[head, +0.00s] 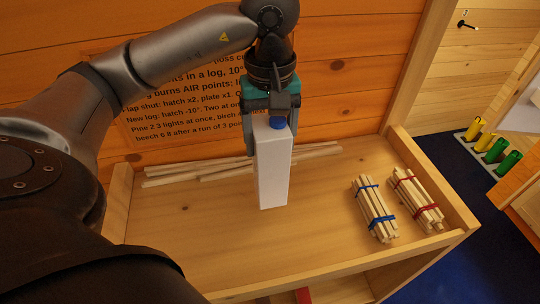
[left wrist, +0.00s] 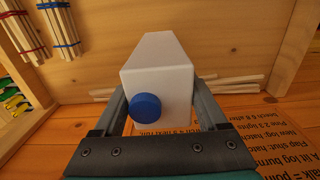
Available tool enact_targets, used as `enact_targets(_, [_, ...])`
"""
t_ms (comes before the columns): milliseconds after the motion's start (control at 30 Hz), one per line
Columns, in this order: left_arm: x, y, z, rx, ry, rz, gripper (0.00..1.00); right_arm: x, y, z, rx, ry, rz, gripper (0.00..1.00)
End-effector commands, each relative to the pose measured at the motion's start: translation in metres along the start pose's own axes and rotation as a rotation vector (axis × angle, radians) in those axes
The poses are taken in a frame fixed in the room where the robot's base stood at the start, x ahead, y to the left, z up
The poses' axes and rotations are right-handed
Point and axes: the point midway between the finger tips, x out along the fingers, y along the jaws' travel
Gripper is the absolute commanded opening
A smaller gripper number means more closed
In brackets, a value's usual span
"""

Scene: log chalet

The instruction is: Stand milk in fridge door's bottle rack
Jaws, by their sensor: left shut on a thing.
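The milk is a white carton (head: 273,170) with a blue cap, upright in the head view above or on the wooden bench top; I cannot tell whether its base touches the wood. My left gripper (head: 271,118) is shut on its upper part, one finger on each side. In the left wrist view the milk (left wrist: 158,75) lies between the two fingers of the left gripper (left wrist: 161,105), the blue cap facing the camera. I cannot make out the fridge door or its bottle rack for certain. My right gripper is not in view.
Loose pale sticks (head: 165,181) lie along the back of the bench (head: 190,225). Bundles with blue bands (head: 374,209) and red bands (head: 418,198) lie at its right. A raised edge (head: 430,175) bounds that side. Beyond, a grey rack (head: 470,140) holds yellow and green cylinders.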

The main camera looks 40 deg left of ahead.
Motion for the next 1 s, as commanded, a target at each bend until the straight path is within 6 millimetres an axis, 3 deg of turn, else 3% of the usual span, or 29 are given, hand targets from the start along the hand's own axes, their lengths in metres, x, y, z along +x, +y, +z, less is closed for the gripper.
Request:
enact_targets(167, [0.008, 0.000, -0.001, 0.000, 0.003, 0.002, 0.00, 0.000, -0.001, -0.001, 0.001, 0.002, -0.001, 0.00])
enact_targets(433, [0.039, 0.000, -0.001, 0.000, 0.002, 0.002, 0.00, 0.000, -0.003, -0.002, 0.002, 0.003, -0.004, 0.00])
enact_targets(833, [0.044, 0.000, -0.001, 0.000, 0.003, 0.004, 0.00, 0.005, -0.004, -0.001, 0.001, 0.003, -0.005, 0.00])
enact_targets(867, [0.045, 0.000, 0.000, 0.000, 0.001, 0.001, 0.76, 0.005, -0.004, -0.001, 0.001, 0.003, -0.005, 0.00])
enact_targets(1000, [0.044, 0.000, 0.000, 0.000, 0.001, 0.001, 0.92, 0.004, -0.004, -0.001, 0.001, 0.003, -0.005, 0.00])
